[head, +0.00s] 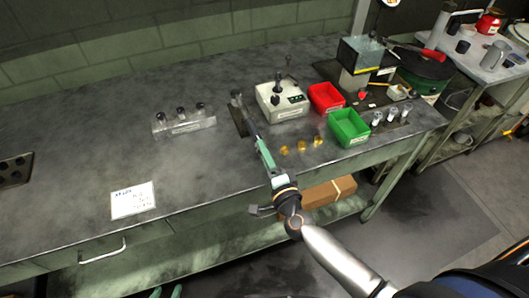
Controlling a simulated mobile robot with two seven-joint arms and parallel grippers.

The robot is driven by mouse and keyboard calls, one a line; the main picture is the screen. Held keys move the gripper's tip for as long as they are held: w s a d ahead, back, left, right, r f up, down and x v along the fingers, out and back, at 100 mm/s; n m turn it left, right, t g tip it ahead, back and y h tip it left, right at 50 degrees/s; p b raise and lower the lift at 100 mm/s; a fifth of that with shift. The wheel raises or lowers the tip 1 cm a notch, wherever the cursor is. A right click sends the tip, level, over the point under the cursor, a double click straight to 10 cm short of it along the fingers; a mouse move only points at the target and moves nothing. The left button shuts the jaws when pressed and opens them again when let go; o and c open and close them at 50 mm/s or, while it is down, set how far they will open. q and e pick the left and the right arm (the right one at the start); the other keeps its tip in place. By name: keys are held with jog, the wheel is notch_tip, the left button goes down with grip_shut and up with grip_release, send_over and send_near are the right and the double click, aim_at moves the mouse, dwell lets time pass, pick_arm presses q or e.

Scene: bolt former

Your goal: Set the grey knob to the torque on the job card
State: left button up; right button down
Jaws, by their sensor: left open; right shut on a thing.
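The job card (132,200) is a white sheet lying on the bench at the left; its small print is too blurred to read. My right gripper (261,147) reaches over the bench from the lower right. It is shut on the near end of a slim dark grey tool (245,112), which points away toward a dark plate. I cannot make out a separate grey knob; it may be part of this tool or hidden by the fingers. My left gripper (167,292) shows only as two green fingertips, apart and empty, at the bottom edge.
A pale box with a black post and display (281,102) stands right of the tool. Red (326,98) and green (349,128) bins and brass pieces (301,146) lie further right. A clear rack (184,122) stands left. The bench's middle left is clear.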

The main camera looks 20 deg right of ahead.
jog(key=c, duration=0.5)
grip_release()
jog(key=s, duration=0.4)
jog(key=s+b, duration=0.1)
jog(key=s, duration=0.7)
jog(key=shift+s+d, duration=0.25)
jog(key=shift+d, duration=0.05)
jog(key=s+a+f+n+g+y, duration=0.4)
jog(key=f+n, duration=0.4)
jog(key=n, duration=0.4)
jog(key=s+d+f+n+g+h, duration=0.1)
jog(key=s+f+n, duration=0.1)
jog(key=s+d+f+n+g+h, duration=0.1)
jog(key=s+d+f+n+g, duration=0.1)
jog(key=f, duration=0.1)
jog(key=s+d+f+n+g, duration=0.1)
jog(key=s+f+g, duration=0.1)
jog(key=f, duration=0.1)
jog(key=shift+d+f+n+h, duration=0.15)
jog(key=shift+f+n+h, duration=0.05)
jog(key=shift+n+h, duration=0.2)
